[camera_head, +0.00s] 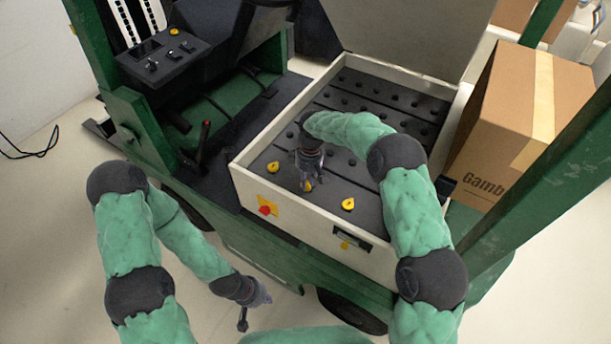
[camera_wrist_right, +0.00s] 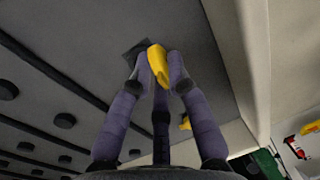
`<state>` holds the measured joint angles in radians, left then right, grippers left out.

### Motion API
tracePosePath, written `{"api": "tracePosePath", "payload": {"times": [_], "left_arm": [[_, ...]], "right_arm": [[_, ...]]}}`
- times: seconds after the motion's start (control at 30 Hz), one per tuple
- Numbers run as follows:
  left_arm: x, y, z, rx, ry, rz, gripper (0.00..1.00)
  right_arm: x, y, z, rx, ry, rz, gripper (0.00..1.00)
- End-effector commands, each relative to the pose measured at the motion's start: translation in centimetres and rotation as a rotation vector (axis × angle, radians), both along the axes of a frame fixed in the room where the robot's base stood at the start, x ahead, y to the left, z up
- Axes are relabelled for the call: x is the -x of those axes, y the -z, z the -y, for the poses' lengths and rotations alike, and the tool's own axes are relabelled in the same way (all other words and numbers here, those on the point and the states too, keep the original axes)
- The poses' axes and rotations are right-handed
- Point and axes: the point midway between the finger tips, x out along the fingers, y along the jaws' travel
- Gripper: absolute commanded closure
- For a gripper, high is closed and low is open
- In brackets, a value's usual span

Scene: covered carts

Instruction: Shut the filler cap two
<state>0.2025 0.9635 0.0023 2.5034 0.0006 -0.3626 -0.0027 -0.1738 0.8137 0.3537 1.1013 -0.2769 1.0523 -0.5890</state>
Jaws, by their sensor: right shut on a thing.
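Three yellow filler caps show along the near end of the cart's dark top in the head view: a left one (camera_head: 272,167), a middle one (camera_head: 308,187) and a right one (camera_head: 348,204). My right gripper (camera_head: 306,183) points down over the middle cap and partly hides it. In the right wrist view, its fingers are shut on this yellow cap (camera_wrist_right: 158,64), beside a dark square patch on the grey surface. Whether the cap is fully seated cannot be told. My left gripper (camera_head: 246,315) hangs low in front of the cart, away from the caps; its fingers are too small to read.
A pale rim (camera_head: 300,219) surrounds the dark top, which has rows of round black plugs. A red knob on a yellow plate (camera_head: 266,209) is on the front. A cardboard box (camera_head: 520,115) stands at the right. A raised lid (camera_head: 410,35) stands behind.

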Motion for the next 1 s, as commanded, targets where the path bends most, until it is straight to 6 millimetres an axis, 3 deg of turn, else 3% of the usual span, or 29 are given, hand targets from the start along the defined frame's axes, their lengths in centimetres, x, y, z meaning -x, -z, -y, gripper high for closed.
{"api": "tracePosePath", "payload": {"times": [0.2,0.6,1.0], "left_arm": [[0.0,-1.6,0.0,0.000,0.000,0.000,1.00],[0.0,-1.5,0.0,0.000,0.000,-0.001,1.00],[0.0,-1.4,0.0,0.000,0.000,0.000,1.00]], "right_arm": [[-0.6,0.1,0.4,-0.083,0.003,-0.114,1.00],[-1.2,0.5,0.8,-0.181,0.000,-0.248,1.00],[-1.2,0.5,0.9,-0.199,0.000,-0.274,1.00]]}}
